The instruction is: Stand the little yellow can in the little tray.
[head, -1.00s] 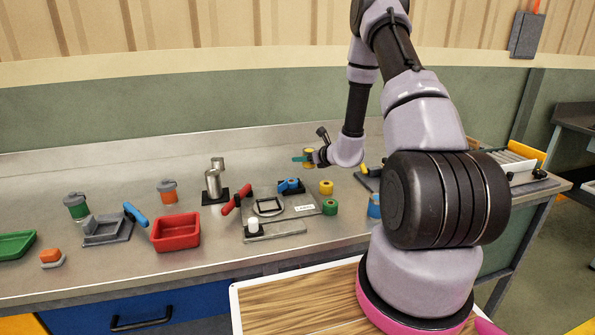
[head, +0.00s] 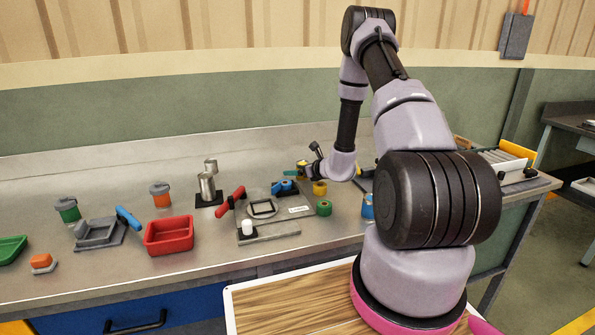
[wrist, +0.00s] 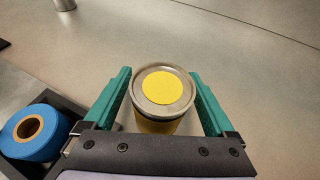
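The little yellow can, with a grey rim and a yellow disc on its lid (wrist: 165,88), stands upright between the two teal fingers of my gripper (wrist: 162,85) in the wrist view. In the head view the can (head: 302,167) and my gripper (head: 305,171) are small, over the back part of the steel bench. Whether the can's base touches the bench cannot be seen. A red tray (head: 169,248) and a green tray (head: 10,261) lie to the left; which is the little tray is not clear.
A blue roll (wrist: 33,136) sits in a dark holder left of my gripper. A plate fixture with a red handle (head: 230,200), a metal cylinder (head: 207,184) and a grey fixture (head: 98,234) stand toward the left.

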